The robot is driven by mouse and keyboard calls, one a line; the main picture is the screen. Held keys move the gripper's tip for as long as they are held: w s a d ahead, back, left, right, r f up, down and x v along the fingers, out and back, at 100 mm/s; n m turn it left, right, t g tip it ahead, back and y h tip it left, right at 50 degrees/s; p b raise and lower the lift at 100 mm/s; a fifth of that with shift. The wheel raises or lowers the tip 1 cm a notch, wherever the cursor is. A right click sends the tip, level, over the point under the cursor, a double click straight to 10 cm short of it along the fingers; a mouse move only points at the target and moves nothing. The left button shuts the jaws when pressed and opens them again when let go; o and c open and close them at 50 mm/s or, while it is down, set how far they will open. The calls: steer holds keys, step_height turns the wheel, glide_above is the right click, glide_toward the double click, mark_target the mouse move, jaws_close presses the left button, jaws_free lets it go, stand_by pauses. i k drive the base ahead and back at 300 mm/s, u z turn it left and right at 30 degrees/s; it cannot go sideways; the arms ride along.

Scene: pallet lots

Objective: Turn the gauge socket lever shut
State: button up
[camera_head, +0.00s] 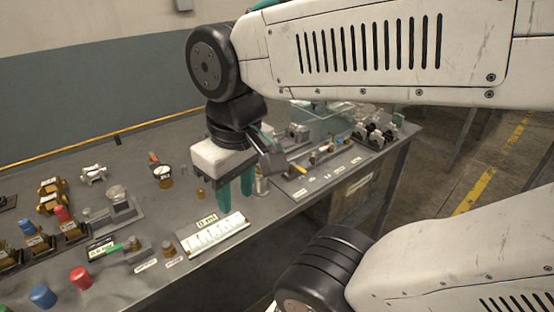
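My gripper (234,194) hangs over the grey bench, its two teal fingers pointing down with a gap between them. It looks open, and I see nothing between the fingers. It is just behind the white card with line marks (213,234). I cannot tell for certain which part is the gauge socket lever.
Red (80,278) and blue (43,295) caps stand at the front left. Several orange-brown fittings stand farther left. A clear domed piece on a grey base (118,203) is at centre left. My arm covers the back right. The bench's front edge (290,214) drops to the floor.

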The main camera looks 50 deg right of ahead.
mark_target(151, 154)
steer(key=u, duration=0.25)
steer(key=k, duration=0.6)
steer(key=u, duration=0.7)
steer(key=i, duration=0.65)
steer(key=z, duration=0.85)
steer(key=i, duration=0.45)
steer(key=z, duration=0.55)
